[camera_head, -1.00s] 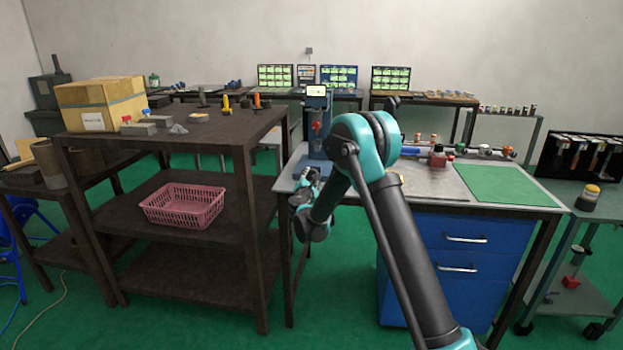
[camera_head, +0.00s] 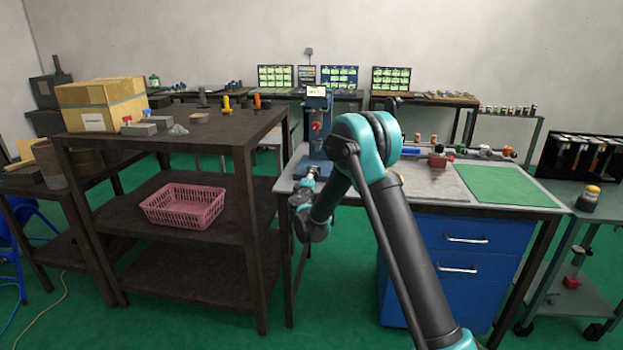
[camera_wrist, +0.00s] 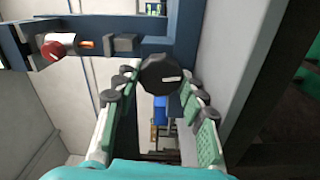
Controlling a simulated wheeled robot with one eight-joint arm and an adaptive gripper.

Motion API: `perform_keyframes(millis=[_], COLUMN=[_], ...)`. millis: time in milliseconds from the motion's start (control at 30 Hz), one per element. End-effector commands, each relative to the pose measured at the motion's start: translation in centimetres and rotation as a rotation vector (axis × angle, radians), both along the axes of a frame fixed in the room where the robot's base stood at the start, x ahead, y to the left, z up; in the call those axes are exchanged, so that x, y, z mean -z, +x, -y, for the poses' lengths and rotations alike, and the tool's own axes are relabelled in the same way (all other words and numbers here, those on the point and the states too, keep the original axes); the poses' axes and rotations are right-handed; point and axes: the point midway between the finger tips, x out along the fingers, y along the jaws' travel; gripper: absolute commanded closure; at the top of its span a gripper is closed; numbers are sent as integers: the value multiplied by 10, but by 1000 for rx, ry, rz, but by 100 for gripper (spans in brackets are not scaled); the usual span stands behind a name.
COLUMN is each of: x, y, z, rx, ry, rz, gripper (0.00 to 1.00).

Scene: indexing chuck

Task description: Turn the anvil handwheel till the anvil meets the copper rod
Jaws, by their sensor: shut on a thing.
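A blue press-like stand (camera_head: 316,140) with a small display on top stands at the left end of the workbench. In the wrist view its blue frame (camera_wrist: 95,26) carries a red knob (camera_wrist: 55,48), a short orange copper rod (camera_wrist: 87,44) and a grey anvil block (camera_wrist: 122,44). A narrow gap seems to lie between rod and anvil, too small to be sure. The black handwheel (camera_wrist: 162,75) with a white mark sits between the fingertips. My gripper (camera_wrist: 161,85) is shut on the handwheel, with a pad at each side. In the head view the handwheel is hard to make out.
A dark shelf (camera_head: 235,140) stands close to the left of my arm, with a pink basket (camera_head: 185,207) on its middle level. The bench (camera_head: 510,203) has a green mat (camera_head: 508,186) and several tools at right. Blue drawers (camera_head: 480,248) lie under it.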

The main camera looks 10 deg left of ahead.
Motion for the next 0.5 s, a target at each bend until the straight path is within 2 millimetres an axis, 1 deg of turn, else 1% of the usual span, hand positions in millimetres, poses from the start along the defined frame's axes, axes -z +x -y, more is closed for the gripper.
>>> perform_keyframes(millis=[500], x=[0], y=[-1], z=[1], rx=[2], ry=[492], rz=[15], gripper=[88])
